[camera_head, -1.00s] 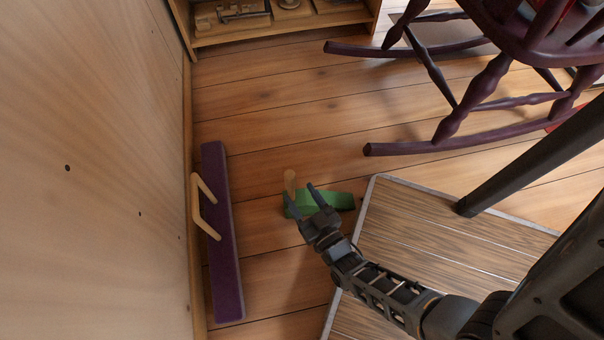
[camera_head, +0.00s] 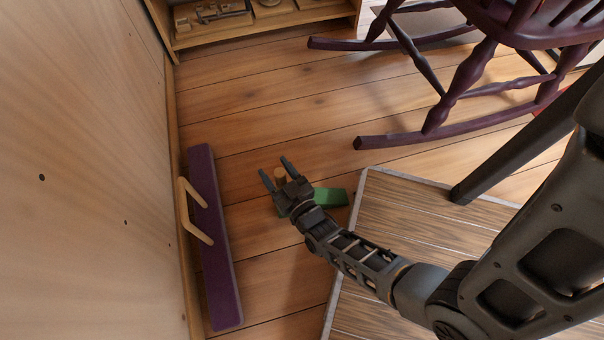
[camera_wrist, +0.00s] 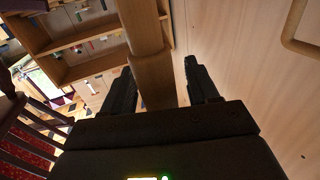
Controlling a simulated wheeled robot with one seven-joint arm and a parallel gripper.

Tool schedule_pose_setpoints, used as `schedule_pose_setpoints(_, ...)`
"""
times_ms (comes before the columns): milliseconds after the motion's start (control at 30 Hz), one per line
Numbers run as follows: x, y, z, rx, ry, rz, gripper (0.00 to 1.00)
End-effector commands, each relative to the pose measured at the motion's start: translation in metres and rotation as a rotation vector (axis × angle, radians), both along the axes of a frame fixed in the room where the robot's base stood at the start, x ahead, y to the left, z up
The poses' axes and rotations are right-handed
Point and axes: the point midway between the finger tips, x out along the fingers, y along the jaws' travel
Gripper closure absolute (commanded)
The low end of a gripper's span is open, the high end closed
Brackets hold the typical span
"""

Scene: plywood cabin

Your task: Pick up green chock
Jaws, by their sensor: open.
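The green chock (camera_head: 331,197) lies on the plank floor, its left part hidden behind my gripper. A round wooden peg (camera_head: 280,175) stands up at its left end. My gripper (camera_head: 276,166) is open above that end, with the peg between its fingers in the head view. In the wrist view the peg (camera_wrist: 147,60) runs between the two dark fingers (camera_wrist: 158,75), with gaps visible at its sides. The green body does not show in the wrist view.
A purple bar (camera_head: 215,240) with a pale wooden handle (camera_head: 187,205) lies along the plywood wall (camera_head: 80,180) at left. A ribbed mat (camera_head: 400,215) is at right. A purple rocking chair (camera_head: 460,90) stands behind it. A low shelf (camera_head: 260,28) is at the back.

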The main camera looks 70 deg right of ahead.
Motion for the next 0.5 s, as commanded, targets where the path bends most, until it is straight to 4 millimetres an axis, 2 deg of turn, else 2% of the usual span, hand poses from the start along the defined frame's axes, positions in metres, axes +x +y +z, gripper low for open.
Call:
schedule_pose_setpoints(67,-0.0002,0.0002,0.0,0.0,0.0,0.0,0.44)
schedule_pose_setpoints(500,-0.0005,0.0004,-0.0001,0.0,0.0,0.0,0.86)
